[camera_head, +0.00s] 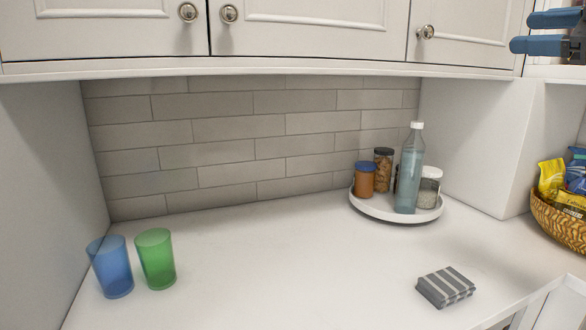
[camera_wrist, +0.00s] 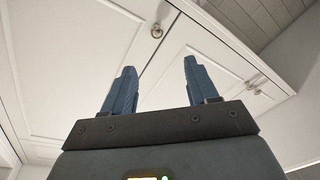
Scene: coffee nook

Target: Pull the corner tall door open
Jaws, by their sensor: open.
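My gripper (camera_head: 522,32) is at the upper right of the head view, open and empty, with its blue fingers pointing left. In the wrist view my gripper (camera_wrist: 160,67) has its two fingers spread apart. Beyond them is a white panelled door (camera_wrist: 75,45) with a round metal knob (camera_wrist: 157,31) near its edge. The knob appears past the fingertips, apart from them. The door looks shut. In the head view a white upper door (camera_head: 465,30) with a knob (camera_head: 425,32) is left of my gripper. I cannot tell for sure which door is the corner tall one.
More upper doors carry knobs (camera_head: 188,12) and (camera_head: 229,13). Below, the counter (camera_head: 260,270) holds a blue cup (camera_head: 111,268), a green cup (camera_head: 156,260), a striped grey block (camera_head: 445,288) and a round tray (camera_head: 372,211) with a bottle and jars. A snack basket (camera_head: 560,222) stands at right.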

